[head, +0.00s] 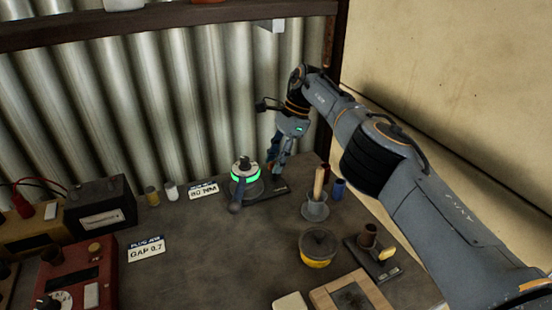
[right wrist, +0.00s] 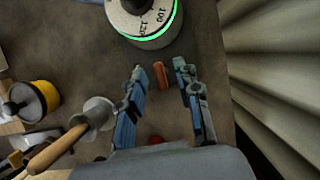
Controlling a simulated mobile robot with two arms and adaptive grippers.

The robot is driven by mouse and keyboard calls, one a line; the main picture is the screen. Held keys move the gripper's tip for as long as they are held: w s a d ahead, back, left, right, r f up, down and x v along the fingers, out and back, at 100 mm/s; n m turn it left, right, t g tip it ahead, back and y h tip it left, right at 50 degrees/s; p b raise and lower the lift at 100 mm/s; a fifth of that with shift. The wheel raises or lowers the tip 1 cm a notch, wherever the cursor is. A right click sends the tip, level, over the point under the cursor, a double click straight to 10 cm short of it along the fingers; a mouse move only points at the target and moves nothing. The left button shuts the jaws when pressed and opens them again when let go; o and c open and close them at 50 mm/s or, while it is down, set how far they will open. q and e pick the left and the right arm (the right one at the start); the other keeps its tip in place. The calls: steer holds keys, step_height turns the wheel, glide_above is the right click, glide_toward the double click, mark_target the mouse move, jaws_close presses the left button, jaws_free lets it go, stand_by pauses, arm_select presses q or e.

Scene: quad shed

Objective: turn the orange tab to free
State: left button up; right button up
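A round dial device (head: 246,185) with a lit green ring stands on the bench in the head view. Its numbered top (right wrist: 143,18) is at the top of the right wrist view. A small orange tab (right wrist: 160,75) shows beside the dial in the right wrist view, between my fingertips in the picture. I cannot make the tab out in the head view. My right gripper (head: 271,170) points down just right of the dial. Its blue fingers (right wrist: 159,70) are apart, with no contact on the tab visible. My left gripper is not in view.
A funnel-like cup with a wooden handle (head: 318,184) and a yellow-banded pot (head: 317,249) stand right of the dial. A card reading 80 NM (head: 203,191) is at its left. The corrugated wall (head: 180,100) is close behind.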

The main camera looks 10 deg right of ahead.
steer(key=shift+w+d, duration=0.1)
stand_by(0.4)
steer(key=shift+m, duration=0.5)
